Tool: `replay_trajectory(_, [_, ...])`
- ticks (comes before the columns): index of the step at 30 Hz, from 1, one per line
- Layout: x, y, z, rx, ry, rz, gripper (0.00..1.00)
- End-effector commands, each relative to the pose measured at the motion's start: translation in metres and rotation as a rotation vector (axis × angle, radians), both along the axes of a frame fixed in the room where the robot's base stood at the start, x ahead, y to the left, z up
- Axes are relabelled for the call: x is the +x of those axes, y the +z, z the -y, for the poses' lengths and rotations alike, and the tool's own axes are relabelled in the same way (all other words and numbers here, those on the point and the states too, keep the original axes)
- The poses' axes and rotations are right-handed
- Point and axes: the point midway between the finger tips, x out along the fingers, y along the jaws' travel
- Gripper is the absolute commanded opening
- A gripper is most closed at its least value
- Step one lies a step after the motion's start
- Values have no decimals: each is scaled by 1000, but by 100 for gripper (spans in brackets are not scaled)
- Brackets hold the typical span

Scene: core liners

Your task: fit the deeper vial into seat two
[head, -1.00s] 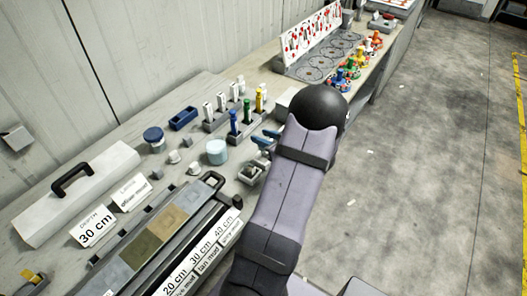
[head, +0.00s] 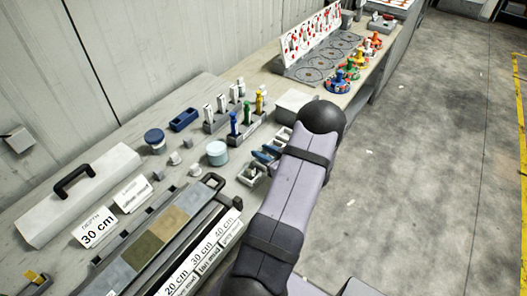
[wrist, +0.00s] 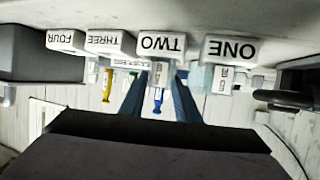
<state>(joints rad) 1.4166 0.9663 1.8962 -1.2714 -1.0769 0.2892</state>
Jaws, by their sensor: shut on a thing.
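In the wrist view, which is upside down, my gripper (wrist: 158,95) has its two blue fingers closed around a pale vial (wrist: 160,76) with a label that seems to read 30 cm. The vial lines up with the block marked TWO, seat two (wrist: 160,46); I cannot tell how deep it sits in it. A blue stem shows between the fingers; I cannot tell whether it belongs to the vial. A similar labelled piece (wrist: 223,80) shows at seat ONE (wrist: 231,50). In the head view, my gripper (head: 266,153) is low over the seats, and the arm partly hides it.
Seats THREE (wrist: 110,42) and FOUR (wrist: 66,40) stand in the same row. A rack (head: 240,131) with blue, green and yellow vials is behind the seats. A light-blue jar (head: 217,153) stands to the left. A long core tray (head: 150,243) lies in front.

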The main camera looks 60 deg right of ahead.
Motion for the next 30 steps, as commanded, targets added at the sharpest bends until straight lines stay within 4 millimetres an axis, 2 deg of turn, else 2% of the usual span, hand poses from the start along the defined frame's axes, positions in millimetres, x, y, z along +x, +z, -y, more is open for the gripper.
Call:
replay_trajectory(10, [0, -5, 0, 0, 0, 0, 8])
replay_trajectory(11, [0, -4, 0, 0, 0, 0, 34])
replay_trajectory(12, [0, -3, 0, 0, 0, 0, 44])
replay_trajectory(13, [0, -3, 0, 0, 0, 0, 48])
replay_trajectory(25, [0, 1, 0, -1, 0, 0, 48])
replay_trajectory(30, [-15, 6, -2, -1, -3, 0, 48])
